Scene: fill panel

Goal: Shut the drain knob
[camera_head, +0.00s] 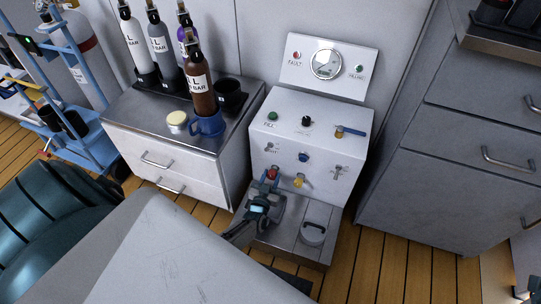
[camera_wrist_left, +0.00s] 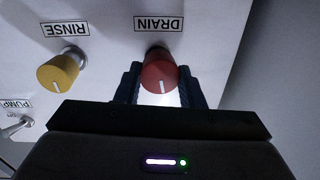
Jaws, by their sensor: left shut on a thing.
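In the head view the same knob (camera_head: 272,174) is at the lower left of the panel. My left gripper (camera_wrist_left: 160,92) is shut on it, with a dark finger at each side of the knob. The knob's white line points toward the gripper in the wrist view. In the head view my left gripper (camera_head: 266,190) reaches up to the knob from below.
A yellow RINSE knob (camera_wrist_left: 62,70) is beside the drain knob. A blue knob (camera_head: 303,157) and a blue-handled lever (camera_head: 350,131) are higher on the panel. A blue mug (camera_head: 208,124) and several bottles stand on the left cabinet.

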